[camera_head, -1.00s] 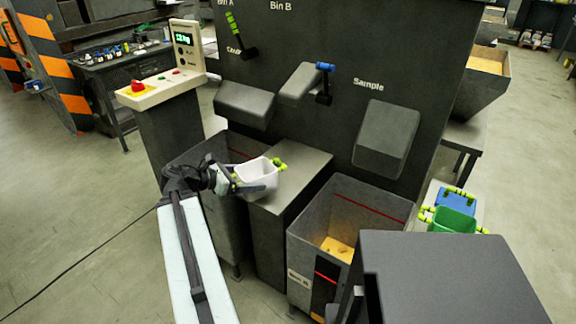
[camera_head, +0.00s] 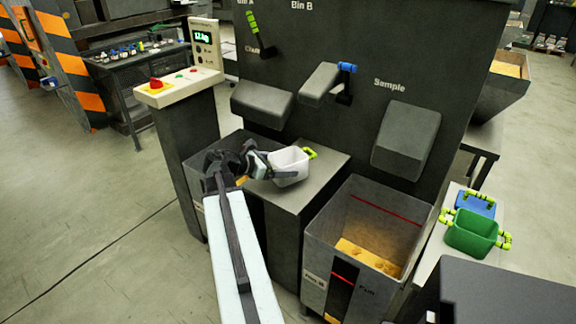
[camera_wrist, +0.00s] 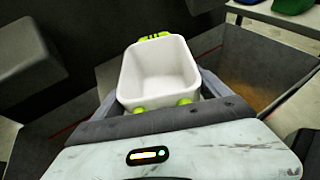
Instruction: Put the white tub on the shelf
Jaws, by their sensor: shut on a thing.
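The white tub (camera_head: 290,167) has lime-green handles and looks empty inside. My gripper (camera_head: 268,168) is shut on its near side, and the tub is upright at the end of my arm. In the wrist view the tub (camera_wrist: 160,75) sits between the grey fingers, its near green handle close to my gripper (camera_wrist: 160,108). The tub is over the grey shelf (camera_head: 318,184) between two bins, below the spouts. I cannot tell whether its base touches the shelf.
An open bin (camera_head: 385,230) with yellow material stands right of the shelf; another is behind my arm at left. Spouts (camera_head: 322,84) project from the dark machine above. A green tub (camera_head: 470,235) and a blue tub (camera_head: 476,202) stand at right. A control pedestal (camera_head: 180,85) stands at left.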

